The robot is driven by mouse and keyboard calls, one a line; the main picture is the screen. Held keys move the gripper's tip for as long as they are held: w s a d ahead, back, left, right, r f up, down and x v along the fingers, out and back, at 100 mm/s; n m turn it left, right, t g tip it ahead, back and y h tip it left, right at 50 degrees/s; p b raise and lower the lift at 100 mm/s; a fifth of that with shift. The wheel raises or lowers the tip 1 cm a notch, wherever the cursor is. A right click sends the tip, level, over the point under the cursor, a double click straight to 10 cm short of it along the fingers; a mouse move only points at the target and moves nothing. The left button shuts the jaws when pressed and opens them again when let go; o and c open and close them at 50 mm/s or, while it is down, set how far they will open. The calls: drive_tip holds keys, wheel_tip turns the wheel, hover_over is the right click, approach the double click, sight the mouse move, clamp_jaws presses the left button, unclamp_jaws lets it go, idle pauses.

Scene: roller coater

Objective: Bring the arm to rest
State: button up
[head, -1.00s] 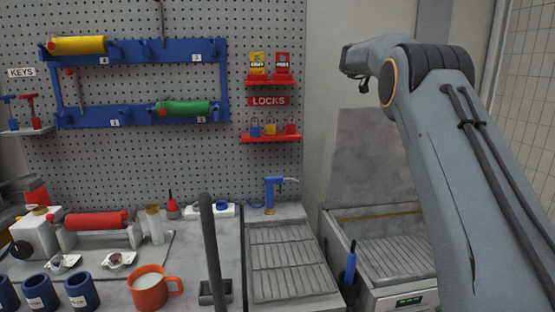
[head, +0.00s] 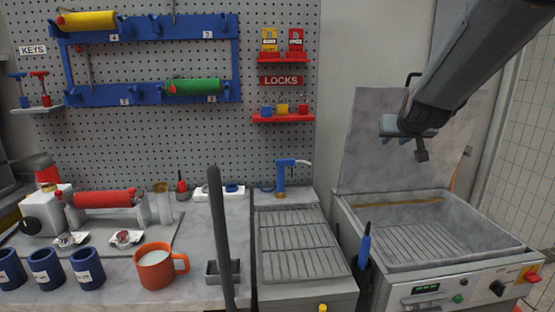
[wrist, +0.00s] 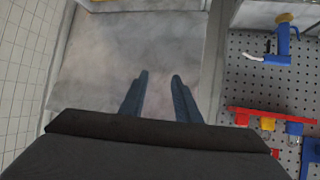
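My arm reaches in from the upper right of the head view. My gripper (head: 421,152) hangs in front of the raised grey lid of the wash basin (head: 362,160), above the basin. In the wrist view, the two blue-grey fingers of my gripper (wrist: 158,78) stand apart with only the grey lid surface (wrist: 125,60) behind the gap. Nothing is held between them. The fingers appear clear of the lid, though the exact distance is hard to tell.
The basin (head: 345,215) stands open at the right. The pegboard (head: 150,150) carries a blue roller rack (head: 150,96) and red lock shelves (head: 283,119). An orange mug (head: 154,270) and a dark upright post (head: 219,235) stand at the counter front.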

drive_tip(key=s+a+f+n+g+y+p, duration=0.1)
drive_tip(key=s+a+f+g, duration=0.2)
drive_tip(key=s+a+f, duration=0.35)
drive_tip(key=s+a+f+g+y+p, duration=0.1)
drive_tip(key=s+a+f+g, duration=0.25)
drive_tip(key=s+f, duration=0.5)
drive_tip(key=s+a+f+g, duration=0.2)
drive_tip(key=s, duration=0.7)
drive_tip(key=s+a+f+n+g+p, duration=0.1)
drive_tip(key=s+a+f, duration=0.1)
drive_tip(key=s, duration=0.7)
drive_tip(key=shift+s+f+g+y+p, duration=0.3)
drive_tip(key=shift+s+f+g, duration=0.05)
drive_tip(key=shift+f, duration=0.25)
